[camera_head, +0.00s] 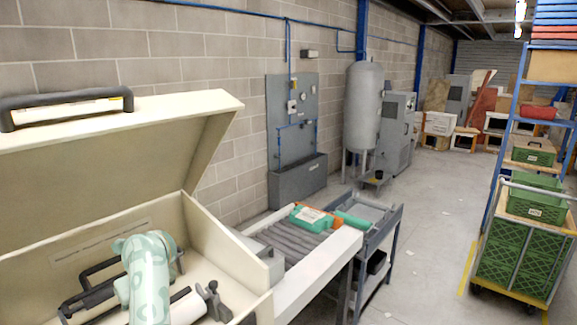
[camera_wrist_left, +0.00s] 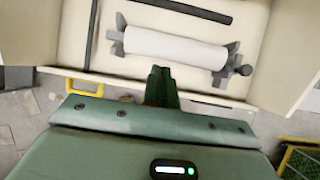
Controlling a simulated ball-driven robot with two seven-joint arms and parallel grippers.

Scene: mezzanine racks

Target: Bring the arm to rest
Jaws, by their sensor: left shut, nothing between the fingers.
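My left arm, in mottled pale green, reaches over the open cream case (camera_head: 221,228) at the lower left of the head view. I cannot make out its fingers there. In the left wrist view my left gripper (camera_wrist_left: 161,72) shows as two dark green fingers close together, shut and empty. They overlap the near edge of the cream case in the picture, just below a white roller (camera_wrist_left: 175,48) on grey brackets. I cannot tell whether they touch the case. The roller also shows partly in the head view (camera_head: 188,309), behind my arm. My right gripper is in neither view.
The case's raised lid (camera_head: 120,150) stands at the left. A trolley of green crates (camera_head: 520,245) stands at the right.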

